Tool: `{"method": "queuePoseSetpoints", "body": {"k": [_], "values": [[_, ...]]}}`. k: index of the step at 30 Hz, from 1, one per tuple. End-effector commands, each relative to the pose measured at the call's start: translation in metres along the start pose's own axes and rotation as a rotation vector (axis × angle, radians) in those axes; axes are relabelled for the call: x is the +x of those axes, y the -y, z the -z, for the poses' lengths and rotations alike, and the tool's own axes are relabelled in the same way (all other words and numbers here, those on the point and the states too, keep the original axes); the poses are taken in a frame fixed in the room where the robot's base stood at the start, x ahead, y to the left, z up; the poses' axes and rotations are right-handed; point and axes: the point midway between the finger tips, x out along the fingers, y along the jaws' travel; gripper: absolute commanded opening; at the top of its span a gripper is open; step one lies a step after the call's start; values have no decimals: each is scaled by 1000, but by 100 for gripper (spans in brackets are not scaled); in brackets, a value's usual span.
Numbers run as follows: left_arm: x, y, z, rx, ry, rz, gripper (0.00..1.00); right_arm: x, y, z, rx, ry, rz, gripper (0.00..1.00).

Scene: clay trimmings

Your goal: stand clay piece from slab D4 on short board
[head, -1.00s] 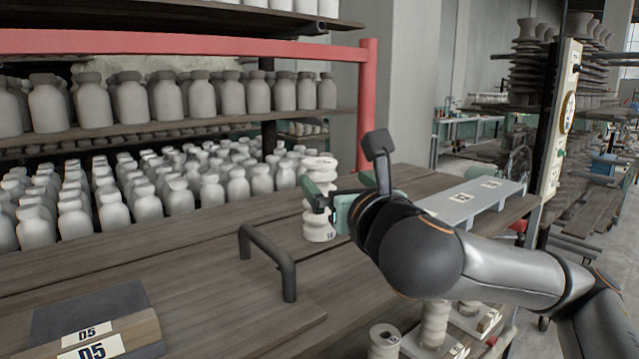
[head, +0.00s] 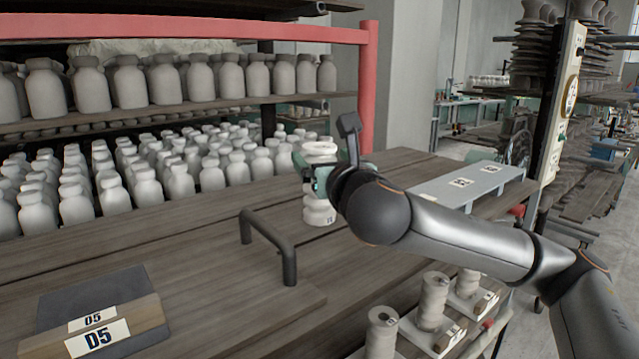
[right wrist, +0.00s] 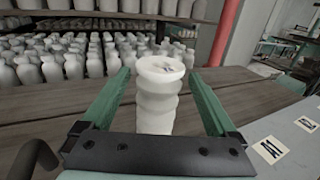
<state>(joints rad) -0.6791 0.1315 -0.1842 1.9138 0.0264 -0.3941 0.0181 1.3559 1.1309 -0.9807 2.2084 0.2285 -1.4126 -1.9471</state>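A pale ribbed clay piece (head: 319,214) stands upright on the wooden table, near its far edge, with a small label low on its side. It also shows in the right wrist view (right wrist: 158,100). My right gripper (head: 312,176) is around its upper part. In the right wrist view its green fingers (right wrist: 158,88) stand on either side of the piece, with narrow gaps visible. A grey low bench (head: 438,190) with labels stands to the right. A dark slab marked D5 (head: 75,297) lies at the lower left. I cannot tell which surface is the short board. My left gripper is out of view.
A dark bar handle (head: 268,235) rises from the table left of the piece. Shelves of pale bottles (head: 160,85) and a red post (head: 368,85) stand behind. Several ribbed clay pieces (head: 432,298) stand on small bases below the table's right edge.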

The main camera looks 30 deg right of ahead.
Motion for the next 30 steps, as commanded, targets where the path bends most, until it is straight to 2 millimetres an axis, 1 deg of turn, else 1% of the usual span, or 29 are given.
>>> {"method": "queuePoseSetpoints", "body": {"k": [1, 2, 24, 30], "values": [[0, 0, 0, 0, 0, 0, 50, 0, 0, 0, 0, 0, 0, 86], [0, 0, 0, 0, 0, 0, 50, 0, 0, 0, 0, 0, -1, 83], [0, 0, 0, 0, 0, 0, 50, 0, 0, 0, 0, 0, 0, 0], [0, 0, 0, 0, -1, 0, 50, 0, 0, 0, 0, 0, 0, 0]]}}
